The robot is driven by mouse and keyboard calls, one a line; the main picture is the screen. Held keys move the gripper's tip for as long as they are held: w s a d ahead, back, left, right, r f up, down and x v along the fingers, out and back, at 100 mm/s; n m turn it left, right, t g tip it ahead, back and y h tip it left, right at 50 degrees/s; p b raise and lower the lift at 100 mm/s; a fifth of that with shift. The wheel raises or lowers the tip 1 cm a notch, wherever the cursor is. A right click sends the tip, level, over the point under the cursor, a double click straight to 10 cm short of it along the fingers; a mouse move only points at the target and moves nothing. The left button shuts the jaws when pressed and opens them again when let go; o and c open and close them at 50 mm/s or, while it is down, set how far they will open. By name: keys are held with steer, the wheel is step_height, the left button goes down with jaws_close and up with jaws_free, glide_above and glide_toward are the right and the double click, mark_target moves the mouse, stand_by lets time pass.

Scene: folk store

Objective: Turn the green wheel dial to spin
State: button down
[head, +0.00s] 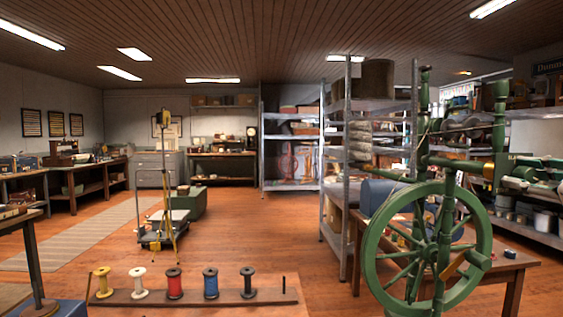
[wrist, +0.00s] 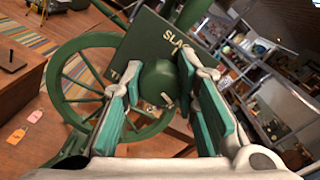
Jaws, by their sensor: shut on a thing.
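A large green spinning wheel (head: 428,250) stands at the right of the head view; its spoked wheel (wrist: 75,95) fills the left of the wrist view. The green round dial (wrist: 158,80) sits in front of a dark green plate (wrist: 150,42) with pale lettering beginning "SLA"; a second word is mostly hidden. The dial has a small pale mark on its face. My gripper (wrist: 157,84) has its teal-padded fingers on both sides of the dial, shut on it. In the head view my gripper (head: 518,172) is at the right, beside the upper part of the spinning wheel; the dial cannot be made out there.
A wooden table (head: 490,262) is behind the wheel, with metal shelving (head: 345,150) beyond. A rack of colored spools (head: 195,296) is at the front. Open wooden floor (head: 255,220) lies in the middle. Paper tags (wrist: 35,116) show at the wrist view's left.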

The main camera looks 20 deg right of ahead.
steer(key=shift+f+m+p, duration=0.1)
steer(key=shift+m+p, duration=0.35)
steer(key=shift+m, duration=0.75)
steer(key=c, duration=1.2)
jaws_free()
steer(key=shift+c, duration=0.2)
steer(key=v, duration=1.2)
